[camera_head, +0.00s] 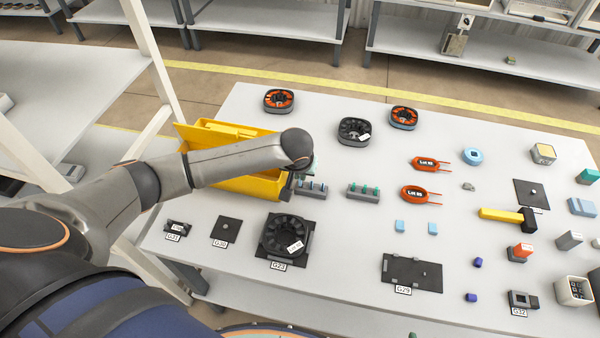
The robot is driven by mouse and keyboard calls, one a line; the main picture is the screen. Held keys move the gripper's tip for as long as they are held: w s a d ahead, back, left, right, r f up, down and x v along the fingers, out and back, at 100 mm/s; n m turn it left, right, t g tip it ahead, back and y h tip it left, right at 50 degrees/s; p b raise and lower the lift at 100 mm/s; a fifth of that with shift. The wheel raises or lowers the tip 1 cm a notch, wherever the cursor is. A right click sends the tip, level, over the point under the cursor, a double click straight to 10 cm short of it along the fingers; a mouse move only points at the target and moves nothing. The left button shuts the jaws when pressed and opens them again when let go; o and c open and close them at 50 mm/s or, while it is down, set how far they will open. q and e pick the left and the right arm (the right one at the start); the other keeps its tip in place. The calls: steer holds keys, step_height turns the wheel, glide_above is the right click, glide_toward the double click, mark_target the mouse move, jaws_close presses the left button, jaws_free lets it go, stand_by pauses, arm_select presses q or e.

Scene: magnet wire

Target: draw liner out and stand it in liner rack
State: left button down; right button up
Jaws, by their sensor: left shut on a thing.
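My left arm reaches in from the left, and its wrist hangs over the table by the yellow bin. My left gripper (287,192) points down below the wrist and is mostly hidden by it. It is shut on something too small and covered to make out. A grey rack (312,190) with small bluish upright pieces stands just right of the gripper. A second grey rack (363,192) with green upright pieces stands further right. I cannot tell which is the liner rack. A bit of teal (315,164) shows beside the wrist. My right gripper is not in view.
The yellow bin (225,130) stands behind my forearm. A black ring-shaped stator (285,235) lies on a dark plate in front. The table between stator and dark fixture plate (412,273) is clear.

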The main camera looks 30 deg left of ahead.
arm_select(q)
steer(key=shift+f+b, duration=0.3)
steer(key=shift+f, duration=0.5)
stand_by(0.4)
steer(key=c, duration=1)
jaws_free()
steer(key=shift+o, duration=0.2)
steer(key=p+v, duration=0.3)
steer(key=shift+p, duration=0.4)
steer(key=shift+p+v, duration=0.45)
steer(key=shift+v, duration=0.55)
